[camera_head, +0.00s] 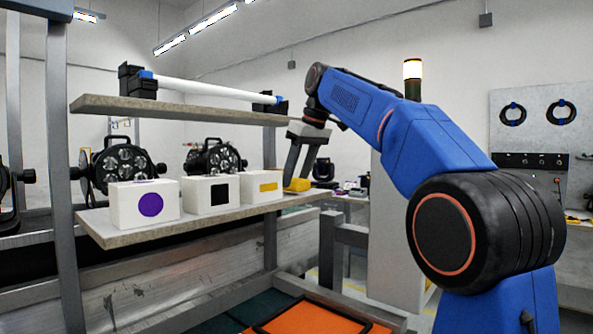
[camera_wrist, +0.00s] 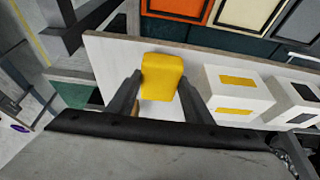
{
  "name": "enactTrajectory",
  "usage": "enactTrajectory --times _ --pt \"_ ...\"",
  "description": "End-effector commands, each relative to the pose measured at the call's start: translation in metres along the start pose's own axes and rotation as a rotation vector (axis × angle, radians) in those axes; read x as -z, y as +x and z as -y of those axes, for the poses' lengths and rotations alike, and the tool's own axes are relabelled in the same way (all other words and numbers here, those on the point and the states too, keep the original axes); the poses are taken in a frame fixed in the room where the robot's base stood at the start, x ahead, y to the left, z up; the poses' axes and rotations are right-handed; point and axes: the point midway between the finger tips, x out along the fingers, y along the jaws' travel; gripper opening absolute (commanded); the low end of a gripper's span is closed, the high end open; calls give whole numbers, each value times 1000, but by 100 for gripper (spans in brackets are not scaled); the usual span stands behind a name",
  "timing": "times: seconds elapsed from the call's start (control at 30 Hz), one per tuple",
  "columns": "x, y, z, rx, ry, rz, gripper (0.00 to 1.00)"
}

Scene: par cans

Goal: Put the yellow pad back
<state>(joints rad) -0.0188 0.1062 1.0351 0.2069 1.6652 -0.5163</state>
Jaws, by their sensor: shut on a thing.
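The yellow pad (camera_head: 298,185) is a small yellow block at the right end of the lower shelf board (camera_head: 225,220). My gripper (camera_head: 303,172) reaches down from above and is shut on it. In the wrist view the yellow pad (camera_wrist: 162,80) sits between the two dark fingers, over the pale board. I cannot tell whether it touches the board. Just left of it in the head view stands a white box with a yellow mark (camera_head: 258,195). The same white box shows right of the pad in the wrist view (camera_wrist: 238,75), with a gap between.
White boxes with a black square (camera_head: 210,205) and a purple disc (camera_head: 143,213) stand further left on the board. An upper shelf (camera_head: 180,109) carrying a white tube (camera_head: 215,90) is above. Stage lamps (camera_head: 213,157) stand behind. Orange and dark panels (camera_head: 312,318) lie below.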

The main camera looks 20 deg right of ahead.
Motion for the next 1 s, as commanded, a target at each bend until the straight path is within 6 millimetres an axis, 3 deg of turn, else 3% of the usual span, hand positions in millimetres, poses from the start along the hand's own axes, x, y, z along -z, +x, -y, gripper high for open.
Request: enactTrajectory --times 1.0 --pt "-4 9 0 0 0 1 28"
